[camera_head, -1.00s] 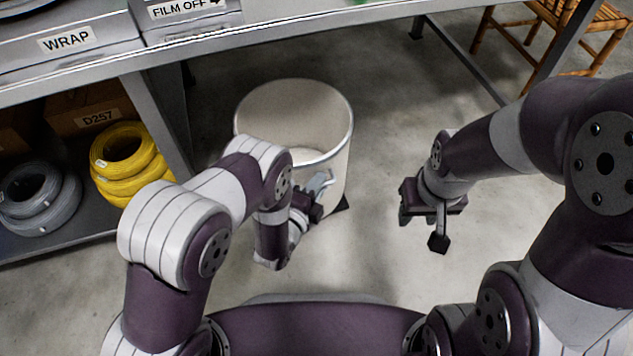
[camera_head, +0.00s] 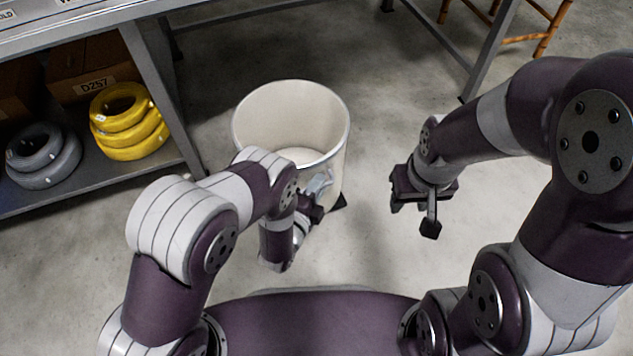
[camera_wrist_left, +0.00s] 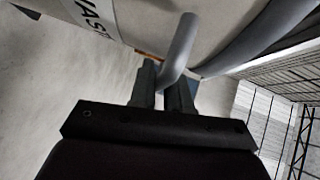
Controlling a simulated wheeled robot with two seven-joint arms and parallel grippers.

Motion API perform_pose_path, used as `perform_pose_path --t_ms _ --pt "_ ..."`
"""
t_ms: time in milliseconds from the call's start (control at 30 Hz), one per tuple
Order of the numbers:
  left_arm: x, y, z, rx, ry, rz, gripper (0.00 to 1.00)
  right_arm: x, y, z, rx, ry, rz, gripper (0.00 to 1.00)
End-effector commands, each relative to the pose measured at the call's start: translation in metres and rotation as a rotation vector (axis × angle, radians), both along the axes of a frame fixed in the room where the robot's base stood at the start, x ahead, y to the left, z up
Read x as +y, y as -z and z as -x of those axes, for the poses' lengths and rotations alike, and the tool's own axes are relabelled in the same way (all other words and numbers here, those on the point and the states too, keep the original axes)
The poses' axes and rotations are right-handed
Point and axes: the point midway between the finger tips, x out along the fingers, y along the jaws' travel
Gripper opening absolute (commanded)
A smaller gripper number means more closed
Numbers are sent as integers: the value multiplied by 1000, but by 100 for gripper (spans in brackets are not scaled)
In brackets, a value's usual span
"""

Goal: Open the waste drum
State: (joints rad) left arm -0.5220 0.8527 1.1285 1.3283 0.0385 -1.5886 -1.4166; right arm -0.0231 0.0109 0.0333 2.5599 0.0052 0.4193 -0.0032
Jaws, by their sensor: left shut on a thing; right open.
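The waste drum (camera_head: 337,130) is a cream, open-topped cylinder on the floor in front of me. Its inside and pale bottom show, with no lid on the rim. My left gripper (camera_head: 314,200) is low at the drum's near right side. In the left wrist view, its jaws (camera_wrist_left: 163,88) are shut on a grey bent handle (camera_wrist_left: 180,45) beside the drum wall (camera_wrist_left: 225,18), which has a partly visible label. The left arm hides part of the drum's near side. My right gripper (camera_head: 412,205) is open and empty, to the right of the drum and apart from it.
A grey bench (camera_head: 150,90) stands at the upper left. Its lower shelf holds yellow cable coils (camera_head: 125,122), grey coils (camera_head: 42,155) and a box labelled D257 (camera_head: 85,68). A wooden chair (camera_head: 545,30) is at the top right. The floor behind the drum is clear.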

Motion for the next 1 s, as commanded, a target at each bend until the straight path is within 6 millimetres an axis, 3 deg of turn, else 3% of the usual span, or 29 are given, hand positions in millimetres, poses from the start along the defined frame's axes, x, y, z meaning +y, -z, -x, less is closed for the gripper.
perform_pose_path --t_ms 267,300,367,733,1000 --pt "1 1 1 2 -3 -1 0 0 0 0 0 0 0 43" --pt "1 1 1 2 -3 -1 20 0 0 0 0 0 0 43" --pt "1 1 1 2 -3 -1 36 0 0 0 0 0 0 43" --pt "5 -4 9 2 -1 -1 36 0 -8 0 0 0 0 43" --pt "37 -17 71 6 0 -3 36 0 -43 0 0 0 0 43"
